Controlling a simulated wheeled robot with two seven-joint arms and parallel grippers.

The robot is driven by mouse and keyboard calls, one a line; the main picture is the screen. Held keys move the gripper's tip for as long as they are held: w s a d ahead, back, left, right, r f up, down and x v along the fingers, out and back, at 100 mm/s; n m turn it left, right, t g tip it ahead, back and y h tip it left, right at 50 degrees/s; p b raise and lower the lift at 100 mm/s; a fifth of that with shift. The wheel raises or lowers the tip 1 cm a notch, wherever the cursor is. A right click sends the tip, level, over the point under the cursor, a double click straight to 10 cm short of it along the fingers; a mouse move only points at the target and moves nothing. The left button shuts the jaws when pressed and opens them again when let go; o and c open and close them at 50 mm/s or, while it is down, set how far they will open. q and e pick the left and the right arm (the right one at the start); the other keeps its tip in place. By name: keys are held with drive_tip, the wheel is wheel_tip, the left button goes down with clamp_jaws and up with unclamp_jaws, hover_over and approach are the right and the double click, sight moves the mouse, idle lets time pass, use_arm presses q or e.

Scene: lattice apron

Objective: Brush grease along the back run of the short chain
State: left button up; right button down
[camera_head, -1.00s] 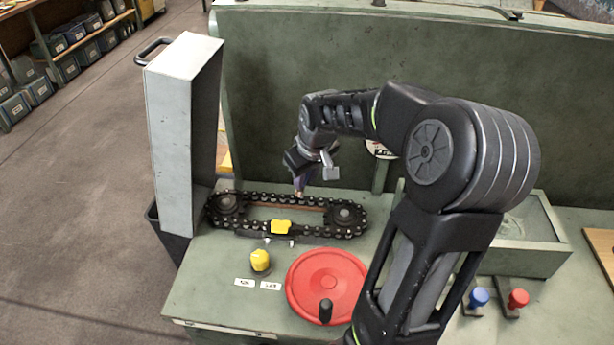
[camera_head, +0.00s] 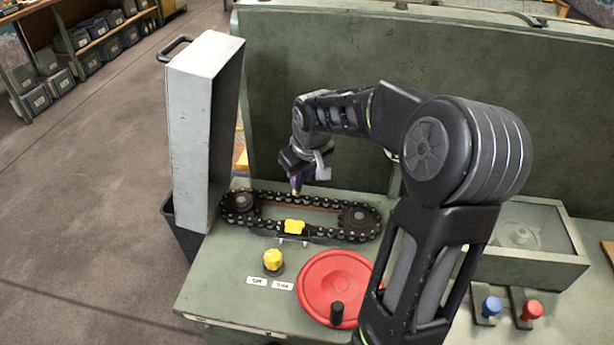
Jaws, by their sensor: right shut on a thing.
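The short chain (camera_head: 262,231) is a dark loop around two sprockets, the left one (camera_head: 242,203) and the right one (camera_head: 358,219), on the green bench. Its back run passes along the far side. My right gripper (camera_head: 304,171) is above the back run, a little left of its middle, and is shut on a brush (camera_head: 297,184). The brush points down, with its pale tip at or just above the back run; I cannot tell whether it touches. The fingers hide part of the brush. My left gripper is not in view.
A yellow block (camera_head: 294,227) sits at the front run. A yellow knob (camera_head: 273,260), a red handwheel (camera_head: 335,288), and blue (camera_head: 492,306) and red (camera_head: 531,310) knobs stand in front.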

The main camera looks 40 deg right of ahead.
drive_tip(key=shift+w+a, duration=0.65)
drive_tip(key=shift+w, duration=0.3)
drive_tip(key=shift+w+a+f, duration=0.1)
drive_tip(key=shift+w+a, duration=0.4)
drive_tip(key=shift+w, duration=0.25)
drive_tip(key=shift+w+a, duration=0.5)
drive_tip(key=shift+w, duration=0.25)
drive_tip(key=shift+w+a, duration=0.55)
drive_tip(key=shift+w, duration=0.15)
drive_tip(key=shift+w+a, duration=0.5)
drive_tip(key=shift+w, duration=0.2)
wheel_tip(320, 180, up, 6)
drive_tip(key=p, duration=0.4)
